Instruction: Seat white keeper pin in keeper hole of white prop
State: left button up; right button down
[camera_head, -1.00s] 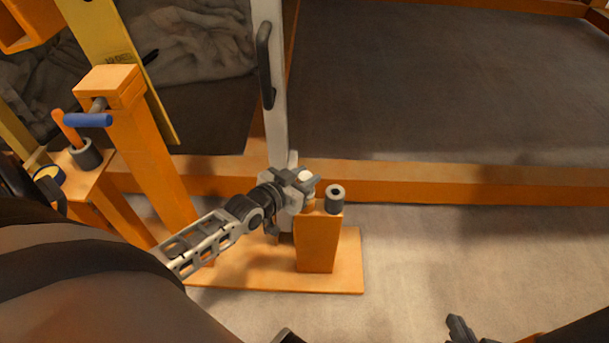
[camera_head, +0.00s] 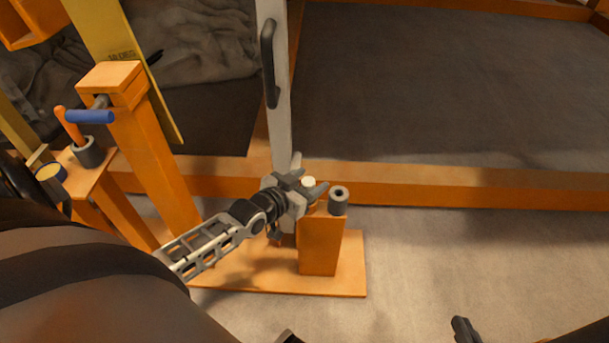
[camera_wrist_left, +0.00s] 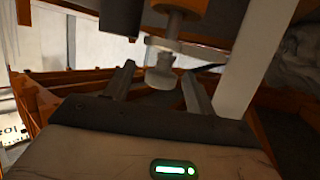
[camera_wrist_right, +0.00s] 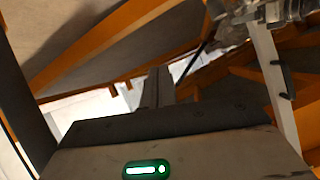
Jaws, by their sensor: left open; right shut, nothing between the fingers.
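The white prop (camera_head: 276,110) is a pale upright bar with a black handle; it also shows in the left wrist view (camera_wrist_left: 255,55) and the right wrist view (camera_wrist_right: 271,75). My left gripper (camera_head: 305,188) is beside the prop's lower part, at the top of a short orange post (camera_head: 320,245). The white keeper pin (camera_head: 308,183) shows as a small pale knob there. In the left wrist view the pin (camera_wrist_left: 163,72) lies between the open fingers (camera_wrist_left: 160,85), apart from both. The keeper hole cannot be made out. My right gripper (camera_head: 463,328) is shut and empty at the bottom edge.
A grey socket (camera_head: 339,200) stands on the short post, close to my left fingers. A tall orange post with a blue handle (camera_head: 90,117) and another grey holder (camera_head: 88,152) stand left. The sandbed's orange rim (camera_head: 450,190) runs behind. The floor at right is clear.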

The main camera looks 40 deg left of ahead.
pick_arm(q)
jog(key=p+v, duration=0.5)
jog(key=v, duration=1.1)
pick_arm(e)
jog(key=shift+s+d+r+g+h, duration=0.25)
jog(key=shift+d+r+h, duration=0.1)
jog(key=shift+d, duration=0.15)
jog(key=shift+s+d+r+g+h, duration=0.2)
jog(key=shift+d+r+g+h, duration=0.1)
jog(key=shift+d, duration=0.15)
pick_arm(q)
jog(key=shift+d, duration=0.1)
pick_arm(e)
jog(key=shift+a, duration=0.1)
